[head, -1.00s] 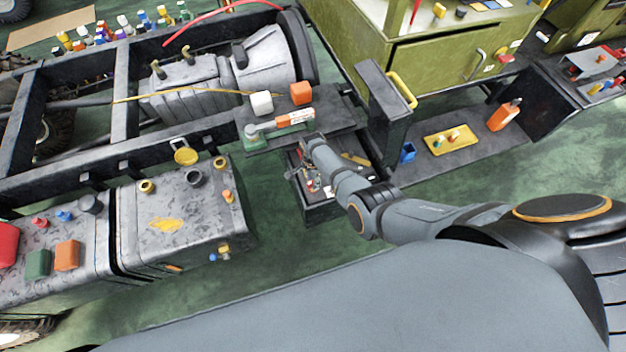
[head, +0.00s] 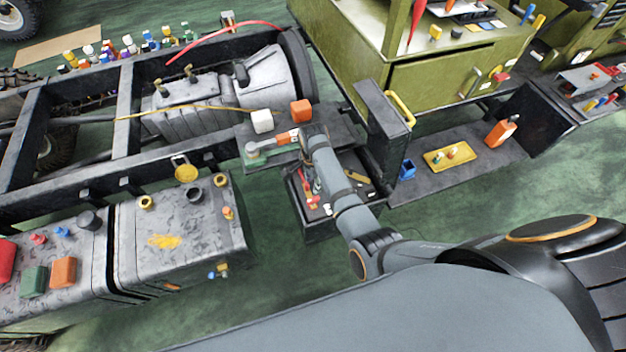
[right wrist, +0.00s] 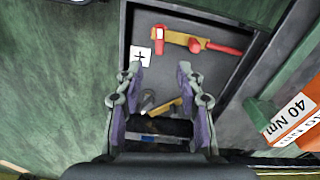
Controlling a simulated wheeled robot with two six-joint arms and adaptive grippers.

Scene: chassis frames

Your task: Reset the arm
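My right arm reaches from the lower right over a black tool tray (head: 322,232) in the head view. In the right wrist view my right gripper (right wrist: 160,72) is open, its two fingers well apart with nothing held between them. Below the fingers the tray (right wrist: 228,100) holds a red-handled tool (right wrist: 228,48), a yellow piece (right wrist: 165,110) and a white card with a cross (right wrist: 140,57). The gripper appears above the tray; the exact height cannot be told. My left gripper is not in view.
A green tool with an orange-and-white "40 Nm" label (right wrist: 292,122) lies right of the gripper. White (head: 262,121) and orange blocks (head: 301,111) stand behind it. A black upright box with a yellow handle (head: 400,108) stands right of my arm.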

